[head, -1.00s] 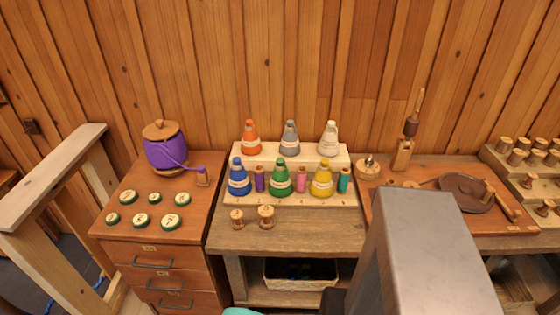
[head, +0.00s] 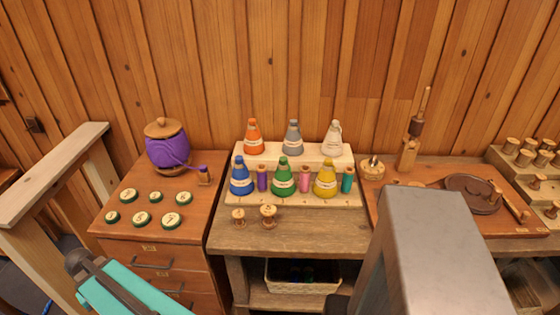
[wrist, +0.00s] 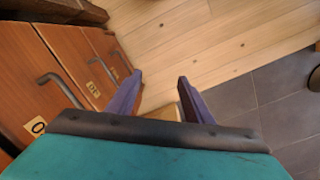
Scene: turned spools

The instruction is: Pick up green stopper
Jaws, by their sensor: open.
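A green cone (head: 284,178) with a pale label stands upright in the front row of the pale stepped rack (head: 345,198), between a blue cone (head: 241,177) and a yellow cone (head: 325,179). Several flat round pieces with green rims and pale numbered tops, such as one in front (head: 171,221), lie on the left cabinet. I cannot tell which of these is called the stopper. My gripper (wrist: 159,78) is open and empty in the wrist view, its fingers apart over the floor beside the drawer fronts. My teal arm end shows low on the left in the head view, far from the green cone.
Small purple (head: 262,178), pink (head: 304,179) and teal (head: 347,180) spools stand close among the front cones. Orange, grey and white cones stand behind. Two wooden spools (head: 268,215) stand before the rack. Drawer handles (wrist: 62,88) stick out near my gripper. The bench front is mostly clear.

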